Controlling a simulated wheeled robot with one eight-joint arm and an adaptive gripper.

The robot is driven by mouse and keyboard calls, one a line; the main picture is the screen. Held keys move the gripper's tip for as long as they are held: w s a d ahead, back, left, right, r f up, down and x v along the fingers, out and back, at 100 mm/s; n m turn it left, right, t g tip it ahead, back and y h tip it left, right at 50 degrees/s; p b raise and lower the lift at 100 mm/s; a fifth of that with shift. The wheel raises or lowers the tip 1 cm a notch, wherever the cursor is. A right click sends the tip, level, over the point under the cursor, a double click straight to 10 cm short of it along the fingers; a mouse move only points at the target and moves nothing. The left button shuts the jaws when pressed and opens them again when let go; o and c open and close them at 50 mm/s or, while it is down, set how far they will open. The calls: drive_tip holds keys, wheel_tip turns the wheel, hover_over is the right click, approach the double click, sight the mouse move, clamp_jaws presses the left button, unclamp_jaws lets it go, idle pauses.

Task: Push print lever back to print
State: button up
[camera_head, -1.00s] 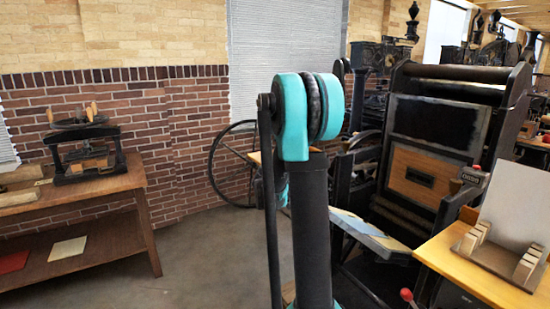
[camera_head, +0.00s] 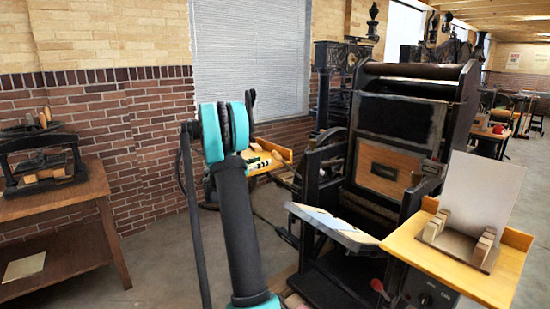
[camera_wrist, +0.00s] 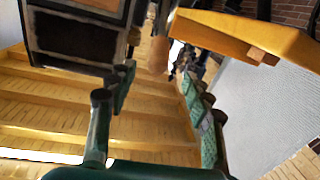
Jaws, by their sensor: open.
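The hand press (camera_head: 398,160) is a tall black machine with a wooden panel, right of centre in the head view. A short lever with a red knob (camera_head: 377,285) shows low at its front; I cannot tell for sure that it is the print lever. In the wrist view, which looks upside down, a dark part of the press (camera_wrist: 75,40) is at upper left. My gripper (camera_wrist: 156,72) is open and empty there, its two fingers apart. No lever is clear between them.
A yellow wooden side table (camera_head: 460,268) with a paper holder stands at the press's right. A slanted pale board (camera_head: 333,226) juts out in front of the press. A wooden bench (camera_head: 75,207) with a small press stands at left. Floor between bench and arm is clear.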

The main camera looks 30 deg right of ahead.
sight(276, 156)
drive_tip(key=x, duration=1)
drive_tip(key=shift+s+d, duration=0.1)
drive_tip(key=shift+c, duration=0.6)
clamp_jaws()
